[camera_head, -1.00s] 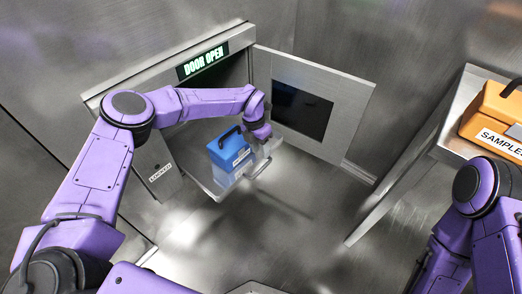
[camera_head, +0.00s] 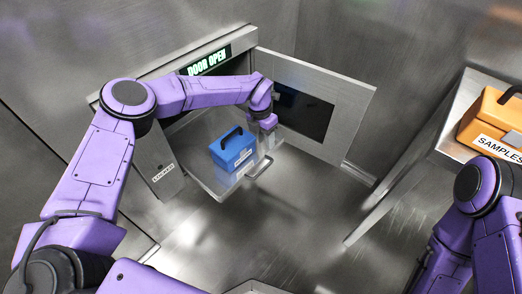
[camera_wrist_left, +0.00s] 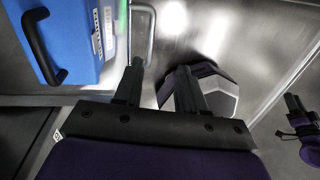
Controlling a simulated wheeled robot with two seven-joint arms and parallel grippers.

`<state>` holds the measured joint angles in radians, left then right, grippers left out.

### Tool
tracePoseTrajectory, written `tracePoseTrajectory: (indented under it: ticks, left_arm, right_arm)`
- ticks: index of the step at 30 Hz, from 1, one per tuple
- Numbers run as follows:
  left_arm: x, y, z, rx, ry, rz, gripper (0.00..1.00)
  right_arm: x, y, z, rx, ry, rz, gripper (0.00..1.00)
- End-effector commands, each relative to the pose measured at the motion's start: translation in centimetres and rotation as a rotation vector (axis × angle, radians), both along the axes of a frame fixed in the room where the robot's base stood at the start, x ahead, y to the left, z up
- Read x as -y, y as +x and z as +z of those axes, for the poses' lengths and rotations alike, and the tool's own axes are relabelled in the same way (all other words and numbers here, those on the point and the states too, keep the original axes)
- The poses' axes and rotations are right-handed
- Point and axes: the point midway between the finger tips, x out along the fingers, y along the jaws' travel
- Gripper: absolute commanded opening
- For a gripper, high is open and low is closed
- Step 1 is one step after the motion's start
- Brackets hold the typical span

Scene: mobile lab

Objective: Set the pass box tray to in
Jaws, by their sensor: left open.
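The pass box tray (camera_head: 203,175) sticks out of the open pass box in the head view. A blue case (camera_head: 233,147) with a dark handle stands on it. The tray's bar handle (camera_head: 260,169) is on its front edge; it also shows in the left wrist view (camera_wrist_left: 151,38). My left gripper (camera_head: 267,147) is open, just above and beside the case, near the handle. In the left wrist view its fingers (camera_wrist_left: 160,88) are apart with nothing between them, and the bar handle lies beyond the left finger. My right gripper is outside the head view.
The pass box door (camera_head: 350,110) is swung open to the right, close to my left wrist. A lit sign (camera_head: 208,61) reads DOOR OPEN. An orange SAMPLES case (camera_head: 490,118) stands on a metal bench at right. The floor before the tray is clear.

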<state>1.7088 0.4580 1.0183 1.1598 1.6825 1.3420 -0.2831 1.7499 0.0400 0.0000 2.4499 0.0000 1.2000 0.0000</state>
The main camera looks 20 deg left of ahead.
Motion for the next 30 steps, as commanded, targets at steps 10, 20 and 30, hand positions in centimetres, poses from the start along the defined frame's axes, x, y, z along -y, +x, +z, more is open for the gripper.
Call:
tracePoseTrajectory:
  ticks: [10, 20, 30]
  left_arm:
    - [8.6, 12.9, 7.1, 0.995, 0.695, -1.268, 0.40]
    - [7.8, -0.2, -3.1, 0.408, 0.261, -2.966, 0.40]
    - [1.9, -2.9, -5.0, -0.047, 0.058, -3.092, 0.40]
  right_arm:
    - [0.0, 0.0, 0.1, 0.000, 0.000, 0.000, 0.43]
    - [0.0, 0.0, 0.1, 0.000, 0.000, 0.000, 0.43]
    - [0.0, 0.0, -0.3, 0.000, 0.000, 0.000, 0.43]
